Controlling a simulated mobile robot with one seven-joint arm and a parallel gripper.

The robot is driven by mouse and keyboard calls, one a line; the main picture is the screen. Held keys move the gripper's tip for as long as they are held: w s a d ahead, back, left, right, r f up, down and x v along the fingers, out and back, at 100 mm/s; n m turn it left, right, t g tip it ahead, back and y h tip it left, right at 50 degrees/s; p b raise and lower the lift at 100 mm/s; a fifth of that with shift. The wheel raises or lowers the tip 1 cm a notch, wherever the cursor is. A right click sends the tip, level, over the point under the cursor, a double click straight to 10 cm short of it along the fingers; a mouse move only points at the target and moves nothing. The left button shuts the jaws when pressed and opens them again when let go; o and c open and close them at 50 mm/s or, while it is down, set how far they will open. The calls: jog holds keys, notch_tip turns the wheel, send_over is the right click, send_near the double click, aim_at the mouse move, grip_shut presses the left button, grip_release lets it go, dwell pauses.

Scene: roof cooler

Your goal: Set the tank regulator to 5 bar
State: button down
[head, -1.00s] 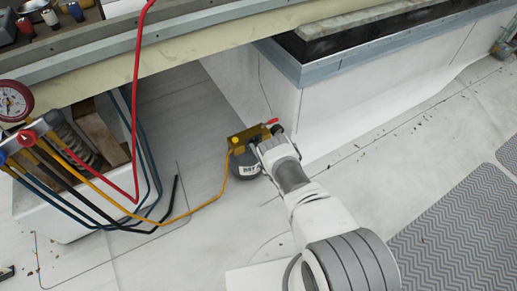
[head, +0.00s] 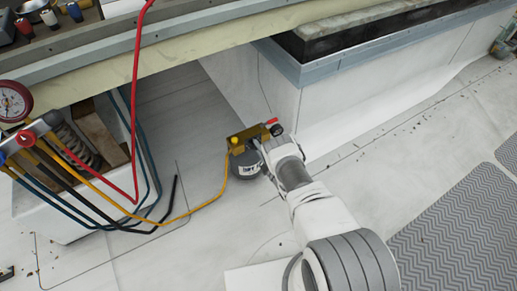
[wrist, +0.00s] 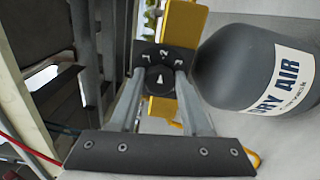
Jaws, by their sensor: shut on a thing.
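A grey tank (head: 245,164) with a white DRY AIR label stands on the roof floor; it fills the right of the wrist view (wrist: 250,65). Its yellow regulator (head: 243,138) sits on top and also shows in the wrist view (wrist: 190,25). My gripper (wrist: 159,80) is shut on the regulator's black knob (wrist: 160,79), one finger on each side. The knob's white pointer faces up in the wrist view, towards the 2 as far as I can tell. The numbers 1, 2 and 3 show on the dial (wrist: 163,57); the others are hidden. In the head view my gripper (head: 261,146) hides the knob.
A yellow hose (head: 205,208) runs from the regulator to a manifold with a red gauge (head: 14,101) at left. Red, blue and black hoses hang by a white bin (head: 75,222). A white plinth (head: 320,110) stands behind the tank.

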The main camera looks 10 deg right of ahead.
jog(key=m, duration=2.1)
jog(key=shift+a+f, duration=0.15)
jog(key=shift+a, duration=0.05)
jog(key=m, duration=0.6)
jog(key=shift+a, duration=0.1)
jog(key=shift+m, duration=0.4)
jog(key=shift+c, duration=2)
grip_release()
jog(key=shift+s, duration=0.1)
jog(key=shift+s, duration=0.25)
